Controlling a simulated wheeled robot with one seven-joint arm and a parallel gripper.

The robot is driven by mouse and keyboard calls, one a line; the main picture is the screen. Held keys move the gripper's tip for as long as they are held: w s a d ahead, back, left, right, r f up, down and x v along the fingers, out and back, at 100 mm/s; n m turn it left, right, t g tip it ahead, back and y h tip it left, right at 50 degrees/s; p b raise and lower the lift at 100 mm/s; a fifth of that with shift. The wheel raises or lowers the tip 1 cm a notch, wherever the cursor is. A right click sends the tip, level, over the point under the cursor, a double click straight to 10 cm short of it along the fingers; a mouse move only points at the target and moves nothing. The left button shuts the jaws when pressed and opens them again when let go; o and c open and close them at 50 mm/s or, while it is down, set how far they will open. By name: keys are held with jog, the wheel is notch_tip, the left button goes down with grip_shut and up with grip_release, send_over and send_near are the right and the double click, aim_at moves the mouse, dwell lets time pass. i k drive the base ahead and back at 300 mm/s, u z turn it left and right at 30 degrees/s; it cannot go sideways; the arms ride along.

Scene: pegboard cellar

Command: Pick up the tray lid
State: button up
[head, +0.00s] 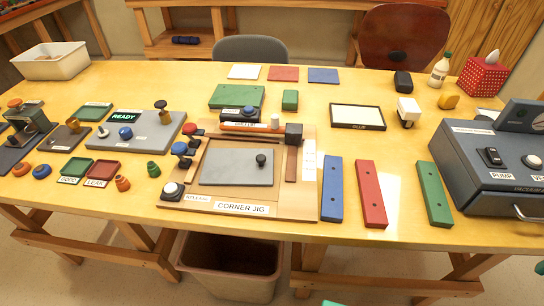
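A flat grey plate with a small black knob (236,167) looks like the tray lid. It lies inside the wooden frame labelled CORNER JIG (308,200), left of the middle of the table. The knob stands near the plate's right side. No label on the plate confirms what it is. No gripper fingers show in the head view. Small teal pieces are cut off at the bottom and right edges, and I cannot tell what they belong to.
Red and blue knobs and a white RELEASE button (171,189) stand at the jig's left. Blue (332,190), red (371,194) and green bars lie to its right. A grey-blue pump box (475,170) fills the right end. Bare table shows behind the bars.

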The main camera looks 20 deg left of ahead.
aim_at(221, 167)
jog(key=z, duration=1.9)
jog(key=k, duration=2.75)
jog(key=u, duration=0.75)
jog(key=i, duration=1)
jog(key=z, duration=0.15)
